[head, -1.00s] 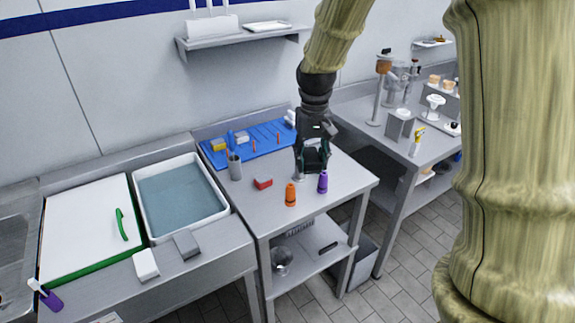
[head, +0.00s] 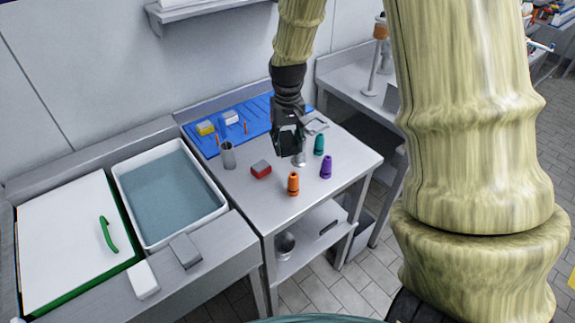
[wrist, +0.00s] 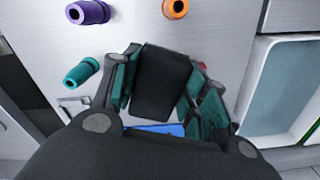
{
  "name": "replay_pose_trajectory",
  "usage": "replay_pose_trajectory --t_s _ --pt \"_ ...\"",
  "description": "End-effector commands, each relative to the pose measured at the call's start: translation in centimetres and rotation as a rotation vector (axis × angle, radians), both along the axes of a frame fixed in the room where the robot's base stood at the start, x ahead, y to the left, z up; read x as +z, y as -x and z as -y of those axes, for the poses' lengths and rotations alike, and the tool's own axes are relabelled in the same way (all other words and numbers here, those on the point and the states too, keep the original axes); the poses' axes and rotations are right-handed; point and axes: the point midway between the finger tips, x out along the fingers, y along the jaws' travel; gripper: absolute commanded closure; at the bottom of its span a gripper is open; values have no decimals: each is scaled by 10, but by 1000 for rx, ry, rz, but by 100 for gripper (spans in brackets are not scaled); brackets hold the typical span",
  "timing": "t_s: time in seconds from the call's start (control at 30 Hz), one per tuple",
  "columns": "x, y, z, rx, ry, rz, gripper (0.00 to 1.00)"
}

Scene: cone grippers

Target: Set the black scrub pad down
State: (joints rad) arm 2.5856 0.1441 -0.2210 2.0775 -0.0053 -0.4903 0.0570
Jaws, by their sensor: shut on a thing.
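My gripper (wrist: 160,92) is shut on the black scrub pad (wrist: 161,80), which sits between its teal-lined fingers in the wrist view. In the head view my gripper (head: 289,146) hangs over the middle of the steel table (head: 240,197); the pad is hard to tell from the dark fingers there. In the wrist view the tabletop shows beyond the pad, and I cannot tell whether the pad touches it.
An orange cone (head: 293,184), a purple cone (head: 326,167) and a teal cone (head: 319,145) stand on the table. A red-sided block (head: 261,170) and a metal cup (head: 228,156) are to the left. A blue mat (head: 258,117) lies behind. The front left tabletop is bare.

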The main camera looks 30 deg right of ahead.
Motion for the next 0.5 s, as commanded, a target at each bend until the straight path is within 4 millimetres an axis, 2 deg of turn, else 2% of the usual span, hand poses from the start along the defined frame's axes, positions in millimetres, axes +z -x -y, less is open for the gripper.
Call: replay_pose_trajectory --t_s 0.3,0.5 --pt "-46 0 -1 1 -1 -2 69" --pt "-60 0 -1 1 0 0 69"
